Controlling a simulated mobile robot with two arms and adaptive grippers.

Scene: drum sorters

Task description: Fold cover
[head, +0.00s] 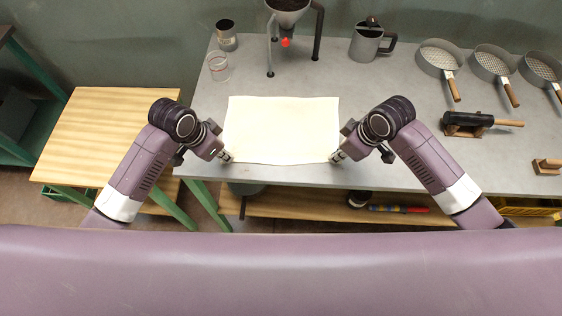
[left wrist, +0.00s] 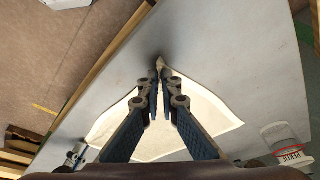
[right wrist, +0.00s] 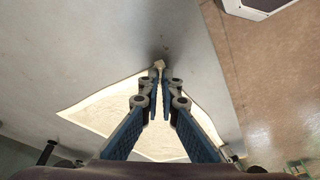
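The cover (head: 282,130) is a cream rectangular cloth, spread out and mostly flat on the grey bench top. My left gripper (head: 227,157) is at its near left corner and my right gripper (head: 335,157) at its near right corner. In the left wrist view, the left fingers (left wrist: 160,70) are closed together with a bit of the cover (left wrist: 205,105) at their tips. In the right wrist view, the right fingers (right wrist: 159,70) are likewise closed, with a small cloth corner poking out at the tips. The rest of the cover (right wrist: 95,108) lies behind the fingers.
Behind the cover stand a metal can (head: 227,38), a glass (head: 219,68), a funnel stand (head: 288,8) and a metal jug (head: 366,45). Several sieves (head: 438,58) and a wooden-handled tool (head: 465,122) lie at right. A wooden table (head: 95,125) stands at left.

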